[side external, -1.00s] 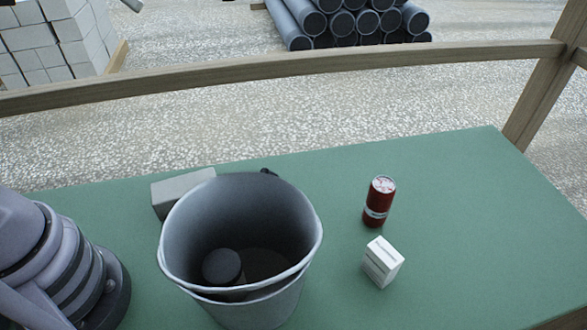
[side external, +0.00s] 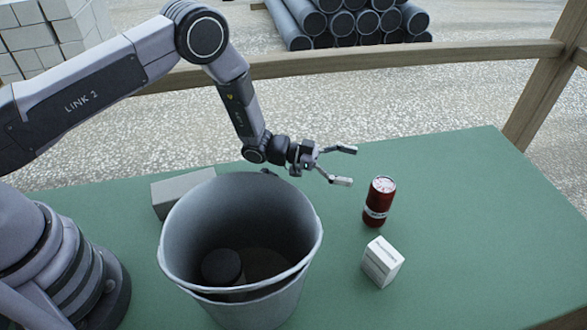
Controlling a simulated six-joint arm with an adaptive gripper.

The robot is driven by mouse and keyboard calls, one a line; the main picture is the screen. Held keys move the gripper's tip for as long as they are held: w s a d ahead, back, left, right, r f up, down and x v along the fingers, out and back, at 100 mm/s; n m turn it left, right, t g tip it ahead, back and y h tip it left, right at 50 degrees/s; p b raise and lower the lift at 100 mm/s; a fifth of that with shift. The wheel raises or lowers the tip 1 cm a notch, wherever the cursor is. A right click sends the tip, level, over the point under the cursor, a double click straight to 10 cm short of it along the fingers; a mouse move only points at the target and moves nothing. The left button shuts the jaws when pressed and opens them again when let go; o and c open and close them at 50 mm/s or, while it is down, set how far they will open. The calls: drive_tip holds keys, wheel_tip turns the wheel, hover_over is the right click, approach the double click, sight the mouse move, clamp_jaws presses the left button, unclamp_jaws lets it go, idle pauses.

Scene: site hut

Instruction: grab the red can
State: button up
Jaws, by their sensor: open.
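The red can (side external: 379,202) stands upright on the green table, right of the middle. It has a silver top and a pale band low on its side. My gripper (side external: 347,166) is open and empty, its two fingers spread and pointing right. In the picture it is up and to the left of the can, apart from it. The gripper appears to be above the table, but its exact height is hard to tell.
A large grey bucket (side external: 290,300) with a dark round object (side external: 221,266) inside stands left of the can. A white box (side external: 383,262) stands just in front of the can. A grey block (side external: 172,193) lies behind the bucket. The table's right side (side external: 480,230) is clear.

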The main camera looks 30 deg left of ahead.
sight(382, 191)
drive_tip(key=shift+g+h, duration=0.5)
drive_tip(key=shift+h, duration=0.1)
drive_tip(key=d, duration=0.2)
drive_tip(key=d+f, duration=0.1)
drive_tip(key=d, duration=0.2)
drive_tip(key=d+f, duration=0.1)
drive_tip(key=d, duration=0.2)
drive_tip(key=shift+s+f, duration=0.25)
drive_tip(key=shift+s, duration=0.05)
drive_tip(key=c, duration=0.9)
